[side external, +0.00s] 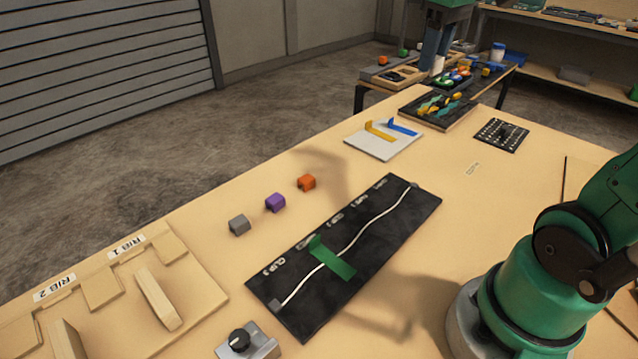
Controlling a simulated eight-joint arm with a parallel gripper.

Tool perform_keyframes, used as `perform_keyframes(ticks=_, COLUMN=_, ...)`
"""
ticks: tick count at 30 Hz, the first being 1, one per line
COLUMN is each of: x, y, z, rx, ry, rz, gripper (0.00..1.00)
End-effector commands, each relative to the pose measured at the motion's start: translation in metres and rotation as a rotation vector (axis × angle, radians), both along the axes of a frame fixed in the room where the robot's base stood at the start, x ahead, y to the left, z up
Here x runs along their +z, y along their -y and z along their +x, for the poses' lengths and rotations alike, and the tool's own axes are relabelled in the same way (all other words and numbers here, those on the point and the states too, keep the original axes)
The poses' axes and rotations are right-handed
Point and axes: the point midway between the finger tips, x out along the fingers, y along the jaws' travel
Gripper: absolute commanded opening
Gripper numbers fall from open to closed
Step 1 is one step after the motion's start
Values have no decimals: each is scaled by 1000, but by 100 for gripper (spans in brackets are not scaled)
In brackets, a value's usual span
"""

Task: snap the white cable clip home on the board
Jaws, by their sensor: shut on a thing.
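My gripper (438,58) hangs at the top of the view, high up, with its upper part cut off by the frame edge. Its dark fingers are shut on a small white piece, the white cable clip (438,66), seen small at the fingertips. The black board (375,250) lies on the table well below and in front of it, apart from the clip. A white cable (347,245) runs in a wavy line along the board. A green clip (335,262) sits across the cable, nearer the board's front end. White clip labels line the board's left edge.
Grey (239,225), purple (275,202) and orange (307,182) blocks stand left of the board. A knob box (248,342) and a wooden rib fixture (205,285) are near the front. A pale plate (375,147) and a dark tray (412,112) lie beyond the board.

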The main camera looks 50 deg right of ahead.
Motion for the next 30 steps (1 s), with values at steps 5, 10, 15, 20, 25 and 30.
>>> perform_keyframes(ticks=5, x=-3, y=-5, z=4, rx=4, ry=-1, rz=1, gripper=0)
perform_keyframes(ticks=10, x=-25, y=-40, z=27, rx=14, ry=-8, rz=2, gripper=0)
perform_keyframes(ticks=15, x=-62, y=-108, z=49, rx=20, ry=-17, rz=2, gripper=0)
perform_keyframes(ticks=20, x=-98, y=-176, z=47, rx=19, ry=-16, rz=-2, gripper=0)
perform_keyframes(ticks=25, x=-128, y=-234, z=26, rx=15, ry=-9, rz=-3, gripper=0)
perform_keyframes(ticks=30, x=-145, y=-263, z=7, rx=7, ry=-2, rz=-2, gripper=0)
